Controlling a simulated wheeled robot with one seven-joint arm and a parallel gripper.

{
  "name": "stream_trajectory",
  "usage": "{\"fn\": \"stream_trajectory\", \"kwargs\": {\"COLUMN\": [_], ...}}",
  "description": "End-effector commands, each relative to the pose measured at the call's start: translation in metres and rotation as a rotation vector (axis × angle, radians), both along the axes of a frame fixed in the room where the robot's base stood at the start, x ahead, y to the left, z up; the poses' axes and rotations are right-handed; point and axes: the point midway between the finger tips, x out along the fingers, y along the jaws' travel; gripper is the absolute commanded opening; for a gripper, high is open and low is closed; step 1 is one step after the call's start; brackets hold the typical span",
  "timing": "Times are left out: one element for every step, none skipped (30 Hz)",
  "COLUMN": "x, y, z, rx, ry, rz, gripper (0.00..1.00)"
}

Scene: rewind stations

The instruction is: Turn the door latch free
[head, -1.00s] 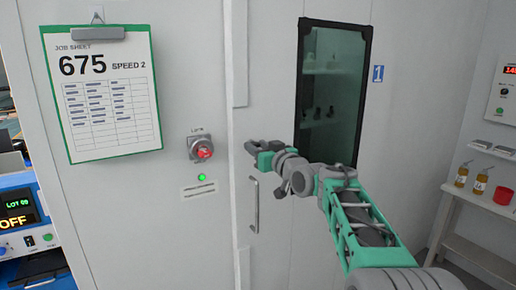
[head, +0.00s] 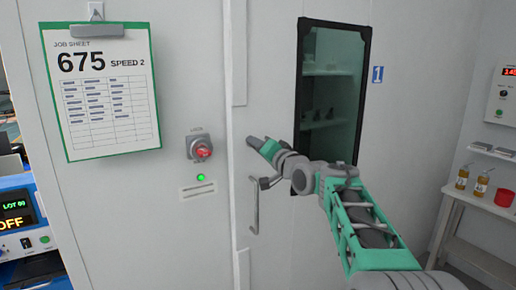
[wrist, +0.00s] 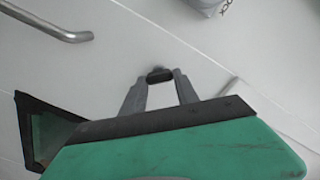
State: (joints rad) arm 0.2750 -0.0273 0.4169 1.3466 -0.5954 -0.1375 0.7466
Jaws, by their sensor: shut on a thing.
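The pale door (head: 300,235) has a dark-framed window (head: 360,95) and a grey bar handle (head: 255,208); the handle also shows at the upper left of the wrist view (wrist: 62,36). My gripper (head: 253,141) is at the door's left edge, above the handle, with its green body tilted. In the wrist view my gripper (wrist: 160,82) has its two grey fingers shut on a small dark piece, the door latch (wrist: 160,75). Most of the latch is hidden by the fingers, so its exact angle cannot be told.
A grey box with a red knob (head: 203,150) and a lit green lamp (head: 201,177) are on the wall left of the door. A job sheet (head: 100,90) hangs further left. A shelf with bottles (head: 481,184) stands at the right.

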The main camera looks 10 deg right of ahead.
Motion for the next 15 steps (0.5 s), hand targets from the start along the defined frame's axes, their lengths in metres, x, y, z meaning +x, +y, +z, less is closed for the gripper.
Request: {"fn": "stream_trajectory", "kwargs": {"x": [0.0, 0.0001, 0.0001, 0.0001, 0.0002, 0.0002, 0.0002, 0.0002, 0.0002, 0.0002, 0.0001, 0.0003, 0.0003, 0.0003, 0.0003], "y": [-0.0001, -0.0002, -0.0003, -0.0003, -0.0005, -0.0005, -0.0005, -0.0005, -0.0007, -0.0007, -0.0008, -0.0008, -0.0008, -0.0009, -0.0009], "z": [0.0, 0.0001, 0.0001, 0.0001, 0.0, 0.0, -0.0002, -0.0002, -0.0003, -0.0003, -0.0004, -0.0003, -0.0003, -0.0003, -0.0002], "rx": [0.041, 0.068, 0.103, 0.131, 0.157, 0.194, 0.221, 0.249, 0.284, 0.311, 0.337, 0.371, 0.396, 0.42, 0.452], "ry": [0.013, 0.022, 0.034, 0.044, 0.053, 0.064, 0.073, 0.082, 0.094, 0.102, 0.111, 0.122, 0.13, 0.137, 0.147], "rz": [0.0, 0.0, 0.001, 0.0, 0.0, 0.0, 0.0, 0.0, 0.0, 0.0, 0.0, 0.0, -0.001, -0.001, 0.0], "gripper": [0.0, 0.0, 0.0, 0.0, 0.0, 0.0, 0.0, 0.0, 0.0, 0.0, 0.0, 0.0, 0.0, 0.0, 0.0]}}
